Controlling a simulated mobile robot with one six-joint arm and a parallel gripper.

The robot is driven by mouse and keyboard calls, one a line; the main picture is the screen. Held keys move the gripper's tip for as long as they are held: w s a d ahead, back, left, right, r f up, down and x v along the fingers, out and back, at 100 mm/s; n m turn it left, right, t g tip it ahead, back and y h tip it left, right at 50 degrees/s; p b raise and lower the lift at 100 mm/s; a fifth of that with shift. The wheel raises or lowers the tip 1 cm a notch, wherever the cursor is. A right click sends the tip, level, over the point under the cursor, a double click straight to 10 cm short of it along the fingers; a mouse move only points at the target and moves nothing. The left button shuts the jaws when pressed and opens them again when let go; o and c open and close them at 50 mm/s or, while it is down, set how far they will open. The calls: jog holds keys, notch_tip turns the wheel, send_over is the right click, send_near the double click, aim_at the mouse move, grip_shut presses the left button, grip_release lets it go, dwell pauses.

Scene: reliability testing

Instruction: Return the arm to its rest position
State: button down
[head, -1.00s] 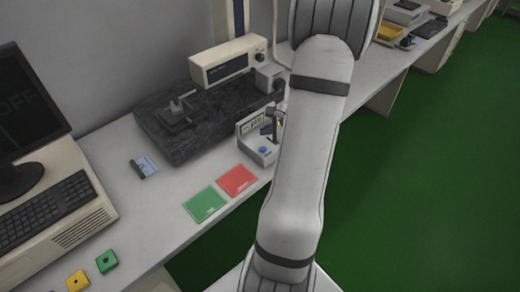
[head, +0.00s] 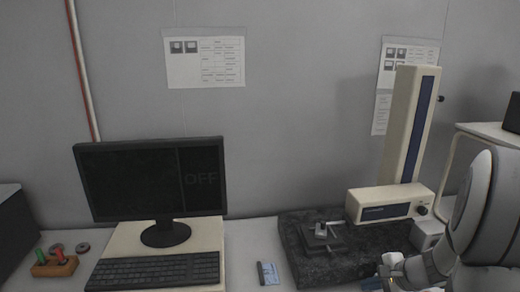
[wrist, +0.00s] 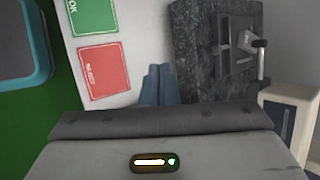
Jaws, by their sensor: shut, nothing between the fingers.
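My arm (head: 470,225) shows at the lower right of the head view, bent low over the bench. In the wrist view my gripper (wrist: 158,72) is shut and empty, its two blue-grey fingers side by side. The fingers are over the pale bench, between the red card (wrist: 103,72) and the dark granite block (wrist: 190,50). The fingertips are not clear in the head view.
The granite block carries a small metal fixture (wrist: 240,45) and a tall cream column (head: 408,125). A monitor (head: 150,180) and keyboard (head: 150,272) stand left. A green card (wrist: 92,15) lies beyond the red one. Green floor (wrist: 65,95) borders the bench.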

jog(key=s+a+r+n+g+h, duration=0.1)
jog(key=s+a+r+n+h, duration=0.1)
jog(key=s+a+r+n, duration=0.2)
jog(key=s+a+r+n+g+h, duration=0.2)
jog(key=s+a+r+n, duration=0.3)
jog(key=s+a+n, duration=0.4)
jog(key=shift+s+a+r+n+h, duration=0.35)
jog(key=shift+a+n, duration=1.2)
jog(key=shift+n, duration=0.35)
